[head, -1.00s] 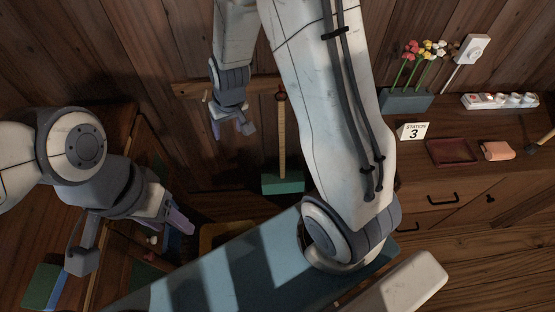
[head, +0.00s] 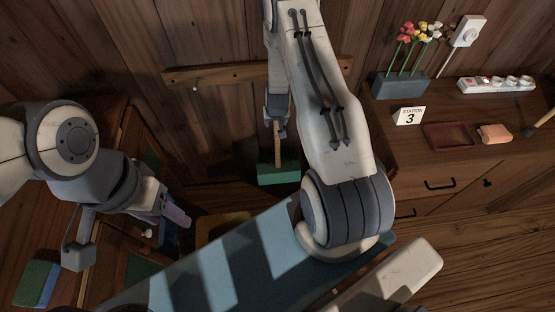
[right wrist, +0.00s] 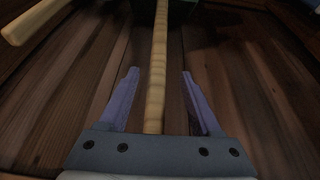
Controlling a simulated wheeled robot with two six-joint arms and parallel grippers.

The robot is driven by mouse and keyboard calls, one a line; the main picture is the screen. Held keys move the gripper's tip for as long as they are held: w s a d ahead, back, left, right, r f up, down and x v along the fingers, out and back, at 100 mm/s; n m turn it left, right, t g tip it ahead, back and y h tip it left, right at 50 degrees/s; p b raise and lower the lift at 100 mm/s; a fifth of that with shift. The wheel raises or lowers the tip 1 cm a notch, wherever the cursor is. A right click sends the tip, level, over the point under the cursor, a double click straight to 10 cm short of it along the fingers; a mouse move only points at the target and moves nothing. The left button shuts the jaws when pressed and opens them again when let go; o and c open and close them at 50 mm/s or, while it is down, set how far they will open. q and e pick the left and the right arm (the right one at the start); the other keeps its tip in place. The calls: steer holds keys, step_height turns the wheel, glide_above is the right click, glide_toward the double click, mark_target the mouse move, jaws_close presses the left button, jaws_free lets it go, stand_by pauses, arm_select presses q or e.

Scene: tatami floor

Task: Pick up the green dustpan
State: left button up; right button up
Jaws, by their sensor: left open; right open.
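The green dustpan (head: 279,173) is upright against the dark wooden wall in the head view, with a long pale wooden handle (head: 278,150) rising from it. My right gripper (head: 277,128) is at the handle, hiding its upper part. In the right wrist view the handle (right wrist: 157,70) runs lengthwise between the two open purple fingers, with visible gaps on both sides. How deep it sits between them is hard to tell. My left gripper (head: 178,215) is open and empty, low at the left, well away from the dustpan.
A wooden rail (head: 215,74) runs along the wall behind my right arm. A drawer cabinet (head: 448,170) at the right bears a flower box (head: 400,87), a station 3 sign (head: 408,116), a power strip (head: 497,86) and a dark red tray (head: 440,137). A green-blue block (head: 37,284) lies lower left.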

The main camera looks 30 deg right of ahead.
mark_target(277, 124)
steer(key=x, duration=0.4)
steer(key=shift+d, duration=0.2)
jaws_close()
stand_by(1.2)
